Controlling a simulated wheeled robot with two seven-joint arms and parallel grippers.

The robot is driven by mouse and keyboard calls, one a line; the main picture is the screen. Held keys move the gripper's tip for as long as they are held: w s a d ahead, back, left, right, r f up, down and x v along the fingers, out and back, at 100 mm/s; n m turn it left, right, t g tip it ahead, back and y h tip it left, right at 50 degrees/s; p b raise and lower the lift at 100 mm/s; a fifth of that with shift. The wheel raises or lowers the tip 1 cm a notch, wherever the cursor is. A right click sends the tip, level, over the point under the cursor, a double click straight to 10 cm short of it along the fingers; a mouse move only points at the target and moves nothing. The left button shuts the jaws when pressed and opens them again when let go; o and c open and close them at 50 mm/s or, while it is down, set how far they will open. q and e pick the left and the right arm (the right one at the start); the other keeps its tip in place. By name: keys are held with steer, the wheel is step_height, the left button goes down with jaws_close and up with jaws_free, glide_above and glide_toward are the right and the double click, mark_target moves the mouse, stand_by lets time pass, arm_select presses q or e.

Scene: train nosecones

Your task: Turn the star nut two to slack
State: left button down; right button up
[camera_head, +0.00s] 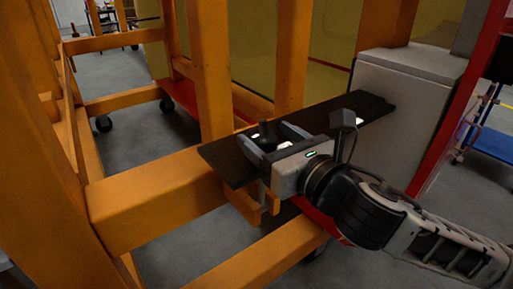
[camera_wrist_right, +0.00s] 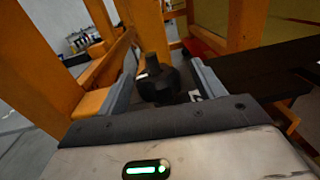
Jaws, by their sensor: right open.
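The star nut (camera_head: 266,137) is a black knob standing up near the left end of a black plank (camera_head: 366,106) that lies across orange beams. My right gripper (camera_head: 264,132) is open at the nut, with one grey finger on each side of it. In the right wrist view the nut (camera_wrist_right: 157,82) shows between the two spread fingers of my right gripper (camera_wrist_right: 161,70). A gap shows between the nut and each finger. The nut's lower part and its seat are hidden by the gripper body. My left gripper is not in view.
Orange frame posts (camera_head: 205,70) rise behind the plank. A thick orange beam (camera_head: 150,198) runs below it on the left. A grey box (camera_head: 400,95) stands at the plank's right end. A blue cart (camera_head: 490,140) is at the far right.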

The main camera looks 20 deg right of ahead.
mark_target(265, 136)
steer(key=b, duration=0.2)
steer(key=shift+w+a+f+b, duration=0.2)
steer(key=shift+w+f+b, duration=0.1)
steer(key=shift+w+b, duration=0.1)
steer(key=shift+w+a+b, duration=0.1)
steer(key=shift+a+b, duration=0.1)
steer(key=shift+b, duration=0.9)
steer(key=shift+w+a+r+p, duration=0.15)
steer(key=shift+w+r+p, duration=0.05)
steer(key=shift+w, duration=0.3)
steer(key=shift+w+a+r+p, duration=0.15)
steer(key=shift+w+p, duration=0.05)
steer(key=shift+w, duration=0.25)
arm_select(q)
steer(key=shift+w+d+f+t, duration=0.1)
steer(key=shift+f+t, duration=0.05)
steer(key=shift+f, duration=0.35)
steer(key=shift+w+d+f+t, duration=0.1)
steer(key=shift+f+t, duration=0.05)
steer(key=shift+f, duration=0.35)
arm_select(e)
steer(key=shift+w+a, duration=0.1)
steer(key=shift+w, duration=0.2)
steer(key=c, duration=1)
